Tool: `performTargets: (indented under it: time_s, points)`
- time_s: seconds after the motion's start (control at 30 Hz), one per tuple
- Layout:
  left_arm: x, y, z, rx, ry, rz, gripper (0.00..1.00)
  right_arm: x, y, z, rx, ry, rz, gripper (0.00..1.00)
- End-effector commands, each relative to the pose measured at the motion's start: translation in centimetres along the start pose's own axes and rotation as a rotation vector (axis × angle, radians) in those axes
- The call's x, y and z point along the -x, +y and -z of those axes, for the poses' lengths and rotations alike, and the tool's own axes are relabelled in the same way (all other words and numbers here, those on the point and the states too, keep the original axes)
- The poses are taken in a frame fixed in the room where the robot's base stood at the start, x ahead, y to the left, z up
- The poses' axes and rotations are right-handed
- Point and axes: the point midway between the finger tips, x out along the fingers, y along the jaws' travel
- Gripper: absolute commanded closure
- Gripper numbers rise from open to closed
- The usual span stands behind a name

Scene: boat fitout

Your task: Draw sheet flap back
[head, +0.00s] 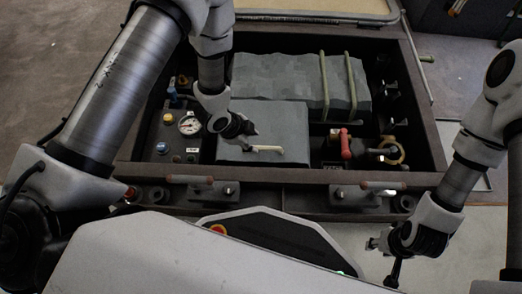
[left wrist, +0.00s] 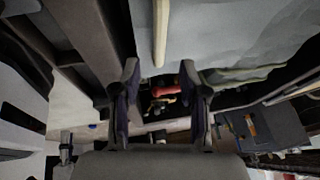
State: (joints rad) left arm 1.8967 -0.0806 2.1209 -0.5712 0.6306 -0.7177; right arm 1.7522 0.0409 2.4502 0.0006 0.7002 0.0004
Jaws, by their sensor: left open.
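The grey sheet flap (head: 285,118) lies over the front middle of an open sunken compartment. A pale bar (head: 268,149) lies along the flap near its front part. My left gripper (head: 250,139) is open just above the flap, by the left end of the bar. In the left wrist view the two fingers (left wrist: 160,75) are apart with nothing between them. The flap (left wrist: 225,30) and the bar (left wrist: 161,30) show beyond the fingertips there. I cannot tell whether a finger touches the bar. My right gripper (head: 382,258) is empty, outside the compartment's front right, its fingers apart.
Behind the flap is a larger grey sheeted block (head: 280,80) with two pale straps (head: 324,85). A gauge panel (head: 183,135) is at left, a red valve handle (head: 346,145) and brass fitting (head: 391,151) at right. The dark compartment frame (head: 430,120) surrounds them.

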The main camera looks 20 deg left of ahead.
Motion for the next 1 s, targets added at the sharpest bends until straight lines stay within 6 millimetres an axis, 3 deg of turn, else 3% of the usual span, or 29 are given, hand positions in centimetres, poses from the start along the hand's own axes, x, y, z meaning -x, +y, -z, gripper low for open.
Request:
performTargets:
  time_s: [0.1, 0.3, 0.63, 0.67, 0.77, 1.0]
  points:
    - [-2.6, 0.2, -0.2, -0.003, 0.000, -0.002, 0.57, -1.6, 0.0, 0.1, -0.003, 0.002, 0.000, 0.60]
    - [-6.2, 0.2, -0.1, -0.001, 0.000, -0.001, 0.57, -3.6, 0.1, 0.1, -0.007, 0.004, -0.001, 0.60]
    - [-6.7, 0.0, 0.0, 0.001, 0.000, -0.001, 0.57, -3.7, 0.1, 0.2, -0.009, 0.005, -0.001, 0.60]
    - [-6.7, 0.0, 0.0, 0.001, 0.000, -0.001, 0.64, -3.7, 0.1, 0.2, -0.009, 0.005, -0.001, 0.60]
    - [-6.7, 0.0, 0.0, 0.001, 0.000, -0.001, 0.99, -3.7, 0.1, 0.2, -0.009, 0.005, -0.001, 0.60]
    - [-6.7, 0.0, 0.0, 0.001, 0.000, -0.001, 1.00, -3.6, 0.1, 0.2, -0.008, 0.005, -0.001, 0.60]
